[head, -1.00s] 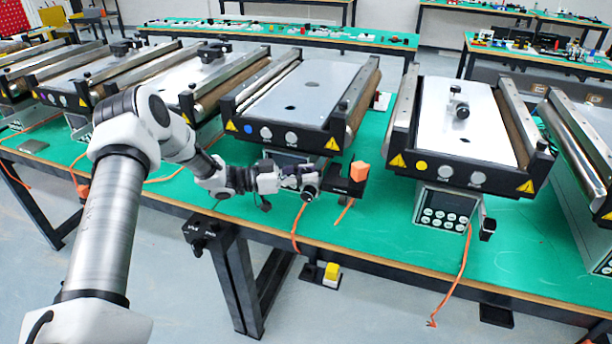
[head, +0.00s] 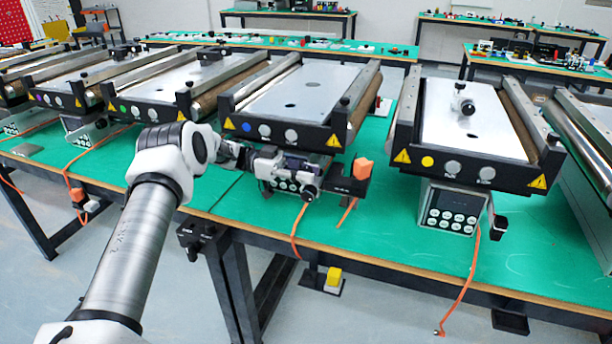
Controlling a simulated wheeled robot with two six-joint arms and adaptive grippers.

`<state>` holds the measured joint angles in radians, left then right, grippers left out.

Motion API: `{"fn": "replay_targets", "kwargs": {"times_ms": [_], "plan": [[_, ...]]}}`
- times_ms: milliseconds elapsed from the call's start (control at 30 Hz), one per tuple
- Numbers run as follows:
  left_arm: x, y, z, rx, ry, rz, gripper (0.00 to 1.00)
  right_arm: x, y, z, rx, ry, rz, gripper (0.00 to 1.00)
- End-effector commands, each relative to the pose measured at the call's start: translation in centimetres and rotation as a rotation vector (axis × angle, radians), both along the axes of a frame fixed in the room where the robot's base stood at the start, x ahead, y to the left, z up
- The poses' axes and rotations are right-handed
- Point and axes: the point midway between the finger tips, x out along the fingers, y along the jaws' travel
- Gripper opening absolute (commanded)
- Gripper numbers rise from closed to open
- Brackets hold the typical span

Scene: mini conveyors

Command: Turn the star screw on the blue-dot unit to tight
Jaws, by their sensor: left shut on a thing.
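The blue-dot unit (head: 231,124) stands in the middle of the table, with a blue dot (head: 264,130) on its black front plate. Its control box (head: 285,186) sits below the plate, partly covered by my left gripper (head: 310,190). My left gripper is shut at the right side of this box, where the star screw is. The screw itself is hidden behind the fingers, so its turn cannot be read. A black bracket with an orange block (head: 362,168) is just right of the gripper. My right gripper is not in view.
The yellow-dot unit (head: 402,157) stands to the right, with a black knob (head: 497,228) beside its box. A green-dot unit (head: 150,117) stands to the left. Orange cables hang over the table's front edge.

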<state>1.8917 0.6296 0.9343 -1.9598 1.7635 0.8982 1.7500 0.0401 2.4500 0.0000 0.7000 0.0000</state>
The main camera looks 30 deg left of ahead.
Motion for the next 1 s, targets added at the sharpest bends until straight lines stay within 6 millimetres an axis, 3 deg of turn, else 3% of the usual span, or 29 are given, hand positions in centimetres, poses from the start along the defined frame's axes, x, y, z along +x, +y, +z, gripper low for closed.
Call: {"fn": "replay_targets", "kwargs": {"times_ms": [267,300,367,733,1000], "plan": [[0.0,-0.1,-0.1,0.000,0.002,-0.002,0.00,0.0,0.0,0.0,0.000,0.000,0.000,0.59],[0.0,-0.1,-0.1,0.000,0.002,-0.002,0.30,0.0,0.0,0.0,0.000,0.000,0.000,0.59],[0.0,-0.1,-0.1,0.000,0.001,-0.002,0.51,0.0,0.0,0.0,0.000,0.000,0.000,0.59],[-0.1,0.4,0.0,-0.001,-0.001,0.000,0.53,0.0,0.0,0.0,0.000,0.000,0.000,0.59],[-1.1,5.3,-0.2,0.003,0.001,0.000,0.53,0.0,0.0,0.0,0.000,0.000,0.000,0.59]]}}
